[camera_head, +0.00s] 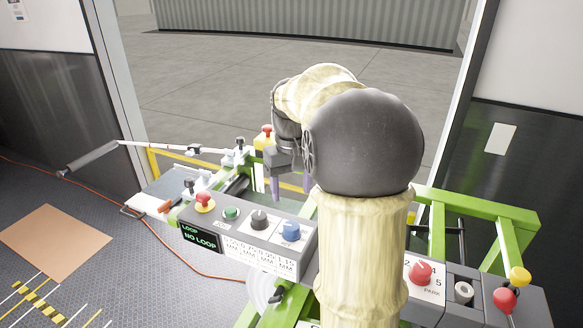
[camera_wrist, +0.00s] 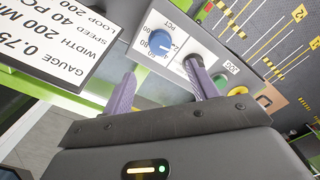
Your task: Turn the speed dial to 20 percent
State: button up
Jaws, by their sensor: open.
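The blue speed dial (camera_head: 290,228) sits at the right end of the grey control box, beside a black knob (camera_head: 259,218). In the wrist view the blue dial (camera_wrist: 160,42) has a white scale marked PCT, with 60 and 80 legible; its exact setting cannot be read. My gripper (camera_head: 291,188) is open and empty, its two purple fingers pointing down above the box. No contact with the dial shows. The right finger partly covers the neighbouring scale.
A green button (camera_head: 231,213) and a red stop button (camera_head: 204,201) share the box, with a NO LOOP display (camera_head: 199,238) on its front. A printed card (camera_wrist: 60,38) reads SPEED 40 PCT. A red selector (camera_head: 420,272) sits right of my arm. Green frame rails (camera_head: 480,210) surround the area.

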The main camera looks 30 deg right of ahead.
notch_tip(320, 180, up, 6)
jog(key=shift+f, duration=0.1)
dwell(0.5)
jog(key=s+a+f+t, duration=0.1)
jog(key=s+a+f, duration=0.3)
jog(key=f, duration=0.3)
jog(key=s+a+f, duration=0.4)
jog(key=a+f, duration=0.1)
jog(key=f, duration=0.2)
jog(key=s+a+f+n+t, duration=0.1)
jog(key=s+a+f, duration=0.3)
jog(key=f, duration=0.3)
jog(key=shift+s+a+t, duration=0.15)
jog(key=shift+a+t, duration=0.05)
jog(key=shift+t, duration=0.1)
jog(key=shift+r, duration=0.1)
